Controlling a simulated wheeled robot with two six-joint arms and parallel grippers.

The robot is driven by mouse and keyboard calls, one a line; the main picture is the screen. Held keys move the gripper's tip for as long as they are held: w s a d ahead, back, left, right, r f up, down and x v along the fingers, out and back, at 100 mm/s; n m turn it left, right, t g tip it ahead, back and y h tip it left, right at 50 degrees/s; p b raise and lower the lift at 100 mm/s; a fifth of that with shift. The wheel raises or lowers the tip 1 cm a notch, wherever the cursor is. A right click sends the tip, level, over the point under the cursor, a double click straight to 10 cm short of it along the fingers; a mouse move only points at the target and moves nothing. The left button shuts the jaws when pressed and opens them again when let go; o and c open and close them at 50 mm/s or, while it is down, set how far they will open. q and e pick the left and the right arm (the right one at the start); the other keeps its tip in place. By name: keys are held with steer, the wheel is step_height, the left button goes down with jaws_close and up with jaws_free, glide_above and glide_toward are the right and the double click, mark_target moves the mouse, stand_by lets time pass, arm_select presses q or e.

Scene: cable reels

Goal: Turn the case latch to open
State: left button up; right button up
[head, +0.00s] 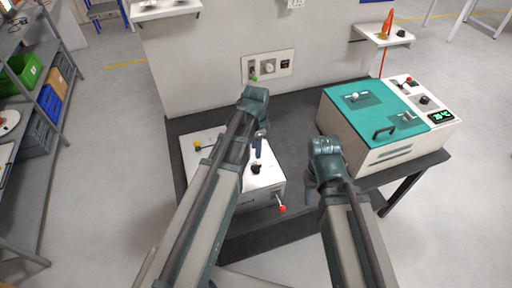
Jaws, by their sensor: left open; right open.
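A white case with a teal lid (373,112) stands on the right part of the dark table. Its lid has a dark handle (384,132) near the front edge, a pale lever on a dark plate (355,97) at the back left, and a small metal fitting (407,117) at the right. I cannot tell which of these is the latch. The lid looks closed. My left gripper (259,148) points down over the white box, left of the case, open and empty. My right gripper (313,194) is open, left of the case's front corner and apart from the lid; its fingers are mostly hidden.
A white box (262,190) with a black knob, yellow button and red-tipped lever lies under my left arm. A wall panel (267,66) with a green-tipped lever is behind. The case's right side carries controls and a green display (440,116). Shelves (48,110) stand at left.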

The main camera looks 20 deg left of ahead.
arm_select(q)
step_height(320, 180, up, 4)
steer(key=p, duration=0.3)
steer(key=shift+r, duration=0.2)
steer(key=s+d+f+n+y+b, duration=0.1)
steer(key=s+d+f+n+b, duration=0.6)
steer(key=s+d+f+b, duration=0.3)
steer(key=s+f+b, duration=0.4)
steer(key=f+b, duration=0.2)
steer(key=shift+s+d+n, duration=0.25)
steer(key=shift+d+n, duration=0.05)
steer(key=shift+o, duration=0.2)
